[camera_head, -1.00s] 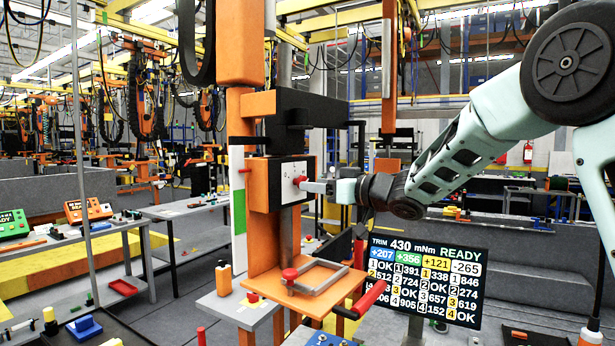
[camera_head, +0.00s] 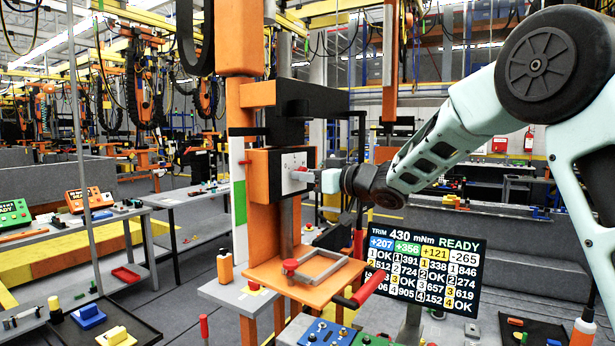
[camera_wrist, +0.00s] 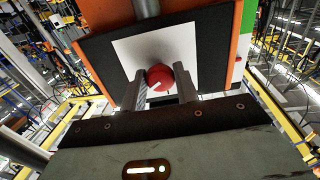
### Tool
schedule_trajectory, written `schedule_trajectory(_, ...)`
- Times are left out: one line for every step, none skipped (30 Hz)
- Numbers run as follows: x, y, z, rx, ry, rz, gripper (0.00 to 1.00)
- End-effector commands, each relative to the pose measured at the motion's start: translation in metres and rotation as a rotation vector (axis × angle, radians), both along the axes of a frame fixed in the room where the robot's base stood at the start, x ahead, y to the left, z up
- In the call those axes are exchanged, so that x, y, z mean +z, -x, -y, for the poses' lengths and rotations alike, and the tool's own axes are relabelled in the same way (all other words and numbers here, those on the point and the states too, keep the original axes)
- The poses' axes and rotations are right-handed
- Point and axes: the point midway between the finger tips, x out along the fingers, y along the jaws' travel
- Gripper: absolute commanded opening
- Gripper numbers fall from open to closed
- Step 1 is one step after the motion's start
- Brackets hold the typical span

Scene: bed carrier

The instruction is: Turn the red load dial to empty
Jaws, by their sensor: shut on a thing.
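The red load dial (camera_wrist: 160,78) shows in the wrist view, round, in front of a white plate (camera_wrist: 190,50) on a black panel. My gripper (camera_wrist: 162,88) has one finger on each side of the dial and is shut on it. In the head view my gripper (camera_head: 300,175) reaches the white plate (camera_head: 290,163) from the right, on the orange and black housing (camera_head: 258,180) of the post. There the fingers mostly hide the dial. Its pointer and any markings are too small to read.
Below the housing, an orange shelf (camera_head: 265,277) carries a grey frame and a red knob (camera_head: 290,266). A red-handled lever (camera_head: 368,285) sticks out at its right. A screen (camera_head: 425,265) reading TRIM 430 mNm READY stands at the right. Tables stand at the left.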

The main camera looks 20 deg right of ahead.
Motion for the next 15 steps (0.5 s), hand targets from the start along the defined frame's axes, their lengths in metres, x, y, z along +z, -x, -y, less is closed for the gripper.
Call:
schedule_trajectory(-0.0009,0.0001,0.0001,0.000,0.006,0.005,0.08)
schedule_trajectory(-0.0011,0.0002,0.0001,0.000,0.011,0.009,0.08)
schedule_trajectory(-0.0015,0.0002,0.0001,0.000,0.020,0.015,0.08)
schedule_trajectory(-0.0017,0.0001,0.0002,0.000,0.028,0.022,0.08)
schedule_trajectory(-0.0020,0.0001,0.0002,0.000,0.037,0.030,0.08)
schedule_trajectory(-0.0025,0.0001,0.0002,0.000,0.051,0.042,0.08)
schedule_trajectory(-0.0028,0.0001,0.0002,0.000,0.064,0.051,0.08)
schedule_trajectory(-0.0031,0.0000,0.0002,0.001,0.079,0.063,0.08)
schedule_trajectory(-0.0036,-0.0001,0.0001,0.001,0.099,0.079,0.08)
schedule_trajectory(-0.0038,-0.0001,0.0002,0.001,0.116,0.094,0.08)
schedule_trajectory(-0.0041,-0.0002,0.0003,0.001,0.133,0.107,0.08)
schedule_trajectory(-0.0045,-0.0003,0.0003,0.000,0.159,0.128,0.08)
schedule_trajectory(-0.0047,-0.0002,0.0004,0.000,0.179,0.143,0.08)
schedule_trajectory(-0.0049,-0.0002,0.0004,0.000,0.201,0.160,0.08)
schedule_trajectory(-0.0048,-0.0001,0.0005,0.001,0.230,0.183,0.08)
